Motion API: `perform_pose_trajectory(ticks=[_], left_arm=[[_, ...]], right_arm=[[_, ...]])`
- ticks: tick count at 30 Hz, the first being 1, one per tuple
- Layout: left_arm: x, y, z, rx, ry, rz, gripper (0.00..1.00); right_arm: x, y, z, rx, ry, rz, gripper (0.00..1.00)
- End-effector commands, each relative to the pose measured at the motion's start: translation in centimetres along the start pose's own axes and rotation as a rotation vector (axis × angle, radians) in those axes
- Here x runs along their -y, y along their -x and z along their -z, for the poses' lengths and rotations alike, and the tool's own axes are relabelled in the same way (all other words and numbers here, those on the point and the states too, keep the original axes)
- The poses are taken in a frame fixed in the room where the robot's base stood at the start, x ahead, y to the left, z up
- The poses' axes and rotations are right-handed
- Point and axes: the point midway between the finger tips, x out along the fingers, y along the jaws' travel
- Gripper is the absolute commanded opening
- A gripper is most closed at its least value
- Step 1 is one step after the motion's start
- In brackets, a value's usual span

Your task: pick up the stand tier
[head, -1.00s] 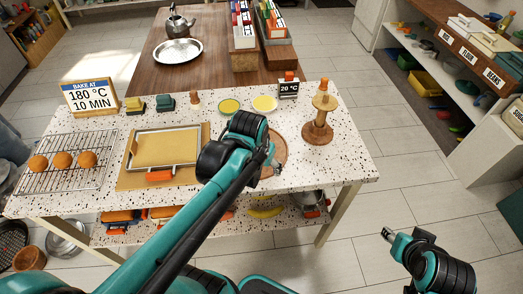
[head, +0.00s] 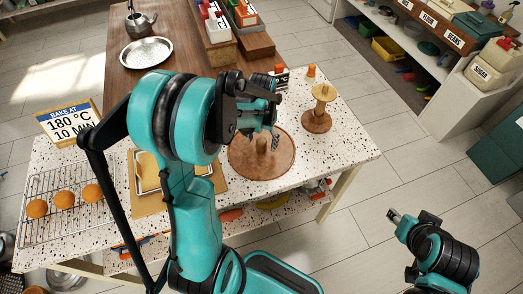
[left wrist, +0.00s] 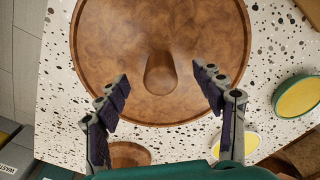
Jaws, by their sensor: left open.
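The stand tier is a round brown wooden disc (head: 245,165) with a short post at its middle, lying on the speckled table. The left wrist view shows the disc (left wrist: 115,45) and its post (left wrist: 160,75) from above. My left gripper (head: 262,133) is over the disc in the head view. In the left wrist view its open fingers (left wrist: 160,82) lie either side of the post, apart from it. A spool-shaped wooden stand (head: 319,112) stands upright behind the disc to the right. My right gripper (head: 393,215) hangs away from the table; its jaw state is unclear.
The speckled table (head: 350,140) also bears a rack (head: 85,225) with buns, a framed tray (head: 148,170), and a bake sign (head: 70,122). Yellow-and-green dishes (left wrist: 298,97) lie close to the disc. A wooden counter (head: 178,70) stands behind. Floor is open at right.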

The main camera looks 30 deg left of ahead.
Motion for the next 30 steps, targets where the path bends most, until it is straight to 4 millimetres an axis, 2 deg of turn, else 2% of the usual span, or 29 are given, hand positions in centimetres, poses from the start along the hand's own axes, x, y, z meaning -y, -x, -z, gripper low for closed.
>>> perform_pose_trajectory(ticks=[1, 4, 11, 14, 18, 30], left_arm=[[0.1, -1.2, 0.1, 0.0, 0.0, 0.0, 0.68], [0.1, -2.4, 0.1, -0.001, -0.001, 0.0, 0.68], [0.1, -2.5, 0.0, -0.001, -0.001, 0.0, 0.68], [0.1, -2.5, 0.0, -0.001, -0.001, 0.0, 0.44], [0.1, -2.5, 0.0, -0.001, -0.001, 0.0, 0.07], [0.1, -1.9, 0.1, -0.002, 0.0, 0.0, 0.05]], right_arm=[[0.0, -0.6, -0.4, 0.0, 0.0, 0.0, 0.4], [0.0, -0.9, -0.6, 0.0, 0.0, 0.0, 0.4], [0.0, -0.8, -0.6, 0.0, 0.0, 0.0, 0.4], [0.0, -0.8, -0.6, 0.0, 0.0, 0.0, 0.4], [0.0, -0.8, -0.6, 0.0, 0.0, 0.0, 0.4], [0.0, -0.6, -0.4, 0.0, 0.0, 0.0, 0.4]])
